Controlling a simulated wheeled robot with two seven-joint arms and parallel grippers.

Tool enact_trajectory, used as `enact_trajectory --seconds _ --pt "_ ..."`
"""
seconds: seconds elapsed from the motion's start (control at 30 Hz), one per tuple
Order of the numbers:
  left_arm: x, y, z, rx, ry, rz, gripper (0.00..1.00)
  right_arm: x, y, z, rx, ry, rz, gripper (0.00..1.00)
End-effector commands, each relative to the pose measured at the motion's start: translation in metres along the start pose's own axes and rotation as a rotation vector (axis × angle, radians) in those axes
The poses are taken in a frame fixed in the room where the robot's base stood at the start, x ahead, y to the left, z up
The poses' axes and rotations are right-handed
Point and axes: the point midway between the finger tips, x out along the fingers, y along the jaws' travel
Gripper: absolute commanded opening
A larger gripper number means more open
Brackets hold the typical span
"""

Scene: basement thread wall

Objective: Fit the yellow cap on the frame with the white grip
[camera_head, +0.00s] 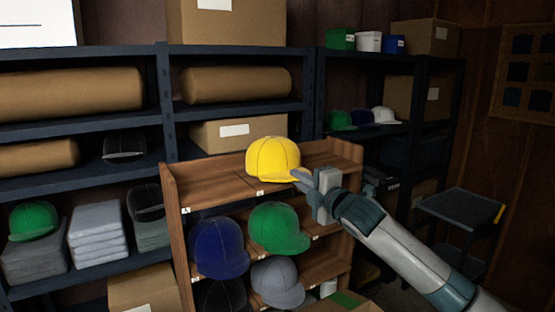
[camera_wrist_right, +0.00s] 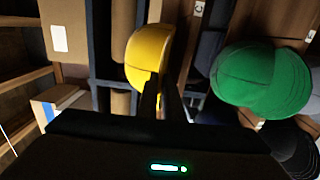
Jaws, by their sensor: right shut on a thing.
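The yellow cap (camera_head: 272,157) is at the top of the wooden rack, upright, in the head view. My right gripper (camera_head: 299,177) reaches in from the right and is shut on the cap's lower right edge. I cannot tell whether the cap touches the shelf below it. In the right wrist view the yellow cap (camera_wrist_right: 148,52) shows at the tips of the dark fingers (camera_wrist_right: 161,95). I cannot make out a frame with a white grip in either view. My left gripper is not in view.
The wooden rack (camera_head: 172,203) holds a blue cap (camera_head: 219,247), a green cap (camera_head: 279,228) and a grey cap (camera_head: 277,281) below the yellow one. Dark metal shelves (camera_head: 163,110) with boxes stand behind. A dark cart (camera_head: 462,207) stands at the right.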

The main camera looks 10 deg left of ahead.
Motion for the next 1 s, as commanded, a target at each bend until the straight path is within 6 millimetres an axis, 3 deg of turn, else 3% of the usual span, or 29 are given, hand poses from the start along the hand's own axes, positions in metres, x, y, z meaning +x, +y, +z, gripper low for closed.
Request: enact_trajectory --seconds 0.47,1.0 --pt "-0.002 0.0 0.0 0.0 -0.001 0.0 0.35 -0.003 0.002 0.0 -0.001 0.0 0.002 0.0" --pt "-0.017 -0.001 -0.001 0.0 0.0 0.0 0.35 -0.065 0.002 0.001 -0.002 0.0 0.001 0.0"
